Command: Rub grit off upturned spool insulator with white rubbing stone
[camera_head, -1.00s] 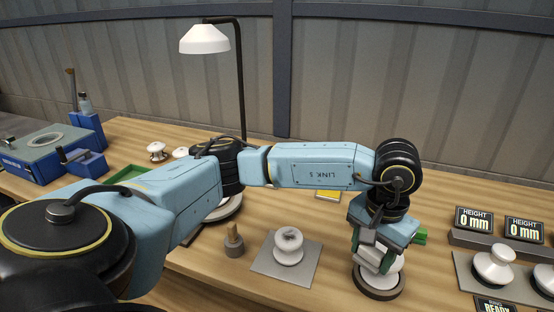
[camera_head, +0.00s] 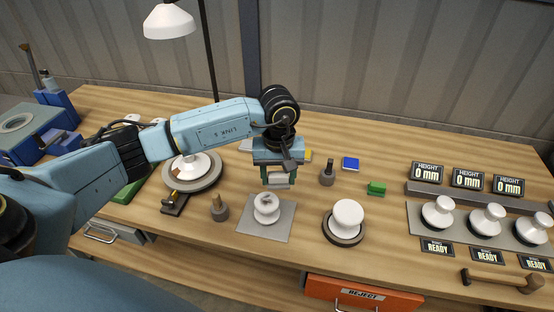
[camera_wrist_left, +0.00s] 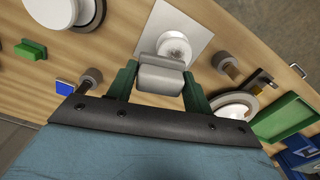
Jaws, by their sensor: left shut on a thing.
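My left gripper (camera_head: 278,174) points down, shut on a pale grey-white block, the rubbing stone (camera_head: 279,182). The stone also shows between the green fingers in the left wrist view (camera_wrist_left: 162,76). A white spool insulator (camera_head: 266,211) stands on a grey mat (camera_head: 254,228), with greyish marks on its top. The stone is held above and just behind it in the head view; contact cannot be told. In the wrist view, the stone partly covers the insulator (camera_wrist_left: 176,46). My right gripper is not in view.
A white rounded piece (camera_head: 348,216) sits on a dark round base to the right. A peg in a dark holder (camera_head: 220,209) stands at left, another (camera_head: 327,174) behind. A green block (camera_head: 376,188) and blue block (camera_head: 350,163) lie right. Several insulators stand under height displays.

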